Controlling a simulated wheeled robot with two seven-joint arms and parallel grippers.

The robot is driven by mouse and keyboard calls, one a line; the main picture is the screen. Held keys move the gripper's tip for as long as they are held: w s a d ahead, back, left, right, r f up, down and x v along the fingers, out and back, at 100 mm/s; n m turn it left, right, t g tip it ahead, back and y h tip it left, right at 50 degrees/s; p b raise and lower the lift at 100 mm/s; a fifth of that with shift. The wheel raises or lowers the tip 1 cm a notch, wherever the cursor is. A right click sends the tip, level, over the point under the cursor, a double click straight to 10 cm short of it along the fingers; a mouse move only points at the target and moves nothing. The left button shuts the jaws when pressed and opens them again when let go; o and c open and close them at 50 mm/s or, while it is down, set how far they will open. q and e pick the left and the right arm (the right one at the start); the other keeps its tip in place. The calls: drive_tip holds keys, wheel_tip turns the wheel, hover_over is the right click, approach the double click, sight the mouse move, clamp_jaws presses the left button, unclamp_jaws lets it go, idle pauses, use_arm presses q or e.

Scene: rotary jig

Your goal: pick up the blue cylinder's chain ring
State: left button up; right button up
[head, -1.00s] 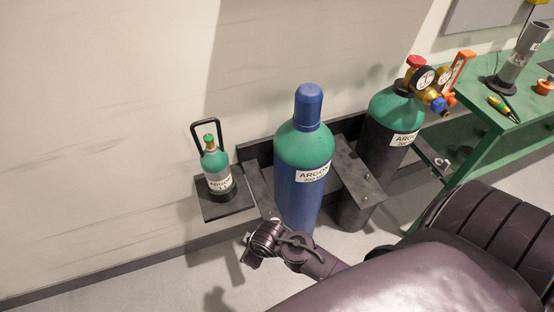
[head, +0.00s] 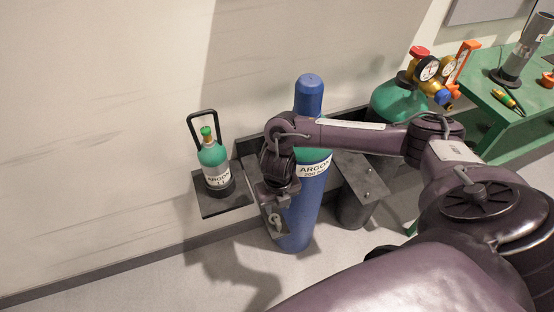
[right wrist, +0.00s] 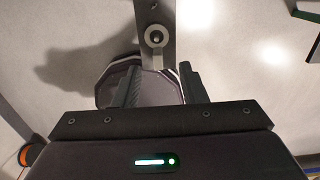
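The blue cylinder (head: 311,185) with a green shoulder, blue cap and ARGON label stands upright against the wall rack. My right gripper (head: 274,218) is in front of its left side, and my arm hides part of its shoulder. In the right wrist view, the right gripper (right wrist: 159,86) has its two fingers apart with nothing clearly held between them. A small pale ring (right wrist: 157,38) with a dark centre lies on a grey strip just beyond the fingertips; it looks like the chain ring, but I cannot see a chain clearly. My left gripper is not in view.
A small green-topped argon bottle (head: 214,165) stands on a dark shelf (head: 226,207) at left. A green-shouldered cylinder (head: 397,104) with a gauge regulator (head: 429,70) stands at right, partly behind my arm. A green workbench (head: 490,105) is at far right. Floor at left is clear.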

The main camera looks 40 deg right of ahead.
sight(277, 219)
drive_tip(key=f, duration=0.6)
drive_tip(key=shift+s+a+f+p, duration=0.25)
drive_tip(key=shift+p, duration=0.05)
drive_tip(key=shift+w+f, duration=0.1)
drive_tip(key=shift+f, duration=0.45)
clamp_jaws()
